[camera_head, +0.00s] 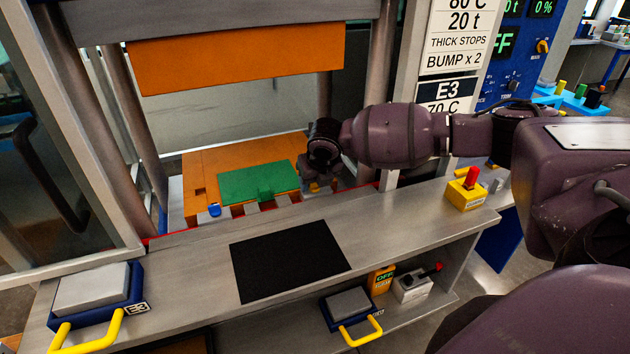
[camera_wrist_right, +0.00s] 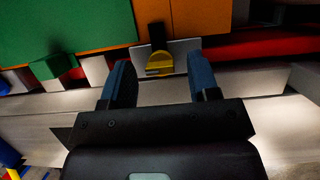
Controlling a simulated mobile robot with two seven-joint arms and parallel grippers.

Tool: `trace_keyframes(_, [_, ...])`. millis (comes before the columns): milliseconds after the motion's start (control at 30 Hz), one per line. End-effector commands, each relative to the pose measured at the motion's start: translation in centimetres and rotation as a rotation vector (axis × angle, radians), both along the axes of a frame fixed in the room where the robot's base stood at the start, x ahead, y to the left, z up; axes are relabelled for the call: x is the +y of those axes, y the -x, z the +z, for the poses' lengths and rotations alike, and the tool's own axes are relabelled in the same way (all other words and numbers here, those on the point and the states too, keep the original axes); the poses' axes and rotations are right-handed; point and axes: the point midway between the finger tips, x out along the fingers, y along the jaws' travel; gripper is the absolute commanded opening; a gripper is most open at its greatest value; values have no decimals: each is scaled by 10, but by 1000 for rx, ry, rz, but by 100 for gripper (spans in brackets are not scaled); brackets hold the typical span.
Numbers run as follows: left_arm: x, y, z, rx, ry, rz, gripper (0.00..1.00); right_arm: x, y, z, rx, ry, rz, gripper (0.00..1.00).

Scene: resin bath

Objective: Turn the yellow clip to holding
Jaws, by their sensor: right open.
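The yellow clip (camera_wrist_right: 158,64) sits on a grey block at the front edge of the orange press plate (camera_head: 200,170), with a dark upright part behind its yellow end. In the head view it is a small yellow spot (camera_head: 314,187), partly hidden by my right wrist. My right gripper (camera_wrist_right: 160,82) is open and empty. Its two blue fingertips stand to the left and right of the clip, a little short of it, with no contact visible. My left gripper is not in view.
A green plate (camera_head: 255,183) lies on the orange plate. A green clip (camera_wrist_right: 53,66) and a blue clip (camera_head: 214,210) sit left along the same edge. The orange upper platen (camera_head: 240,58) hangs above. A black mat (camera_head: 290,260) lies on the grey bench; a red-knobbed yellow box (camera_head: 465,195) stands right.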

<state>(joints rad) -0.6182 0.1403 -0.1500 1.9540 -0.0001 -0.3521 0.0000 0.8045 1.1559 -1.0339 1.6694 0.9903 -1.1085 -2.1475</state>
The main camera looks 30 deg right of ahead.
Motion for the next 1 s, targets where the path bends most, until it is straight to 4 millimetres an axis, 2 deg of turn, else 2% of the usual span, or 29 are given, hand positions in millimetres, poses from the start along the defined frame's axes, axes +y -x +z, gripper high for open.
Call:
trace_keyframes(533, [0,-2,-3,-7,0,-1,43,7,32,81,-3,1,1,55])
trace_keyframes(700, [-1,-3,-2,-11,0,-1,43,9,37,93,-2,0,1,55])
trace_keyframes(1000, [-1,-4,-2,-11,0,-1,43,9,39,96,-1,1,1,55])
